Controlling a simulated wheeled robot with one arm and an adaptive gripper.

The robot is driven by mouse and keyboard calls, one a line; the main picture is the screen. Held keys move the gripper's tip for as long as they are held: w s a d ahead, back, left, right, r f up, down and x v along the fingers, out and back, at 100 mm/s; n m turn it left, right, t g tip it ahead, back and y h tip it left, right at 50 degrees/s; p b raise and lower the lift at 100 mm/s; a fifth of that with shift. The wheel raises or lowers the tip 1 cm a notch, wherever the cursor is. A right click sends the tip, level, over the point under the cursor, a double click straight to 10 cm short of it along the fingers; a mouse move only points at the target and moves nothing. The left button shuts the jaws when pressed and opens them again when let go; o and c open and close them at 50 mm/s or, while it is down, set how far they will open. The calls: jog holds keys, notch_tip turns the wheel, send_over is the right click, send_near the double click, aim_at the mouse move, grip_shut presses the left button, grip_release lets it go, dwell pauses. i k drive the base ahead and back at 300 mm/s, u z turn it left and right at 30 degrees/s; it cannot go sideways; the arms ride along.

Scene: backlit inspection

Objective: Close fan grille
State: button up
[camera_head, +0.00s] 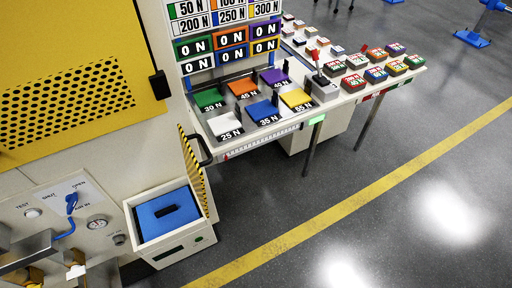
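Nothing in view is labelled as a fan grille. A yellow panel (110,45) with a field of round dark holes (70,105) fills the upper left, on the front of a cream machine. It is the part that looks most like a grille. A black block (158,85), perhaps a handle or latch, sits at its right edge. I cannot tell whether the panel is open or shut, and its left and top are cut off. I cannot make out my gripper in this view.
A bench with coloured force plates (262,112) stands right. Grey floor (350,190) is clear.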

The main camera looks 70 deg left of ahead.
aim_at(194, 173)
jog(key=i, duration=1.45)
jog(key=u, duration=4.65)
jog(key=k, duration=0.5)
jog(key=u, duration=0.2)
jog(key=i, duration=1.05)
jog(key=u, duration=0.2)
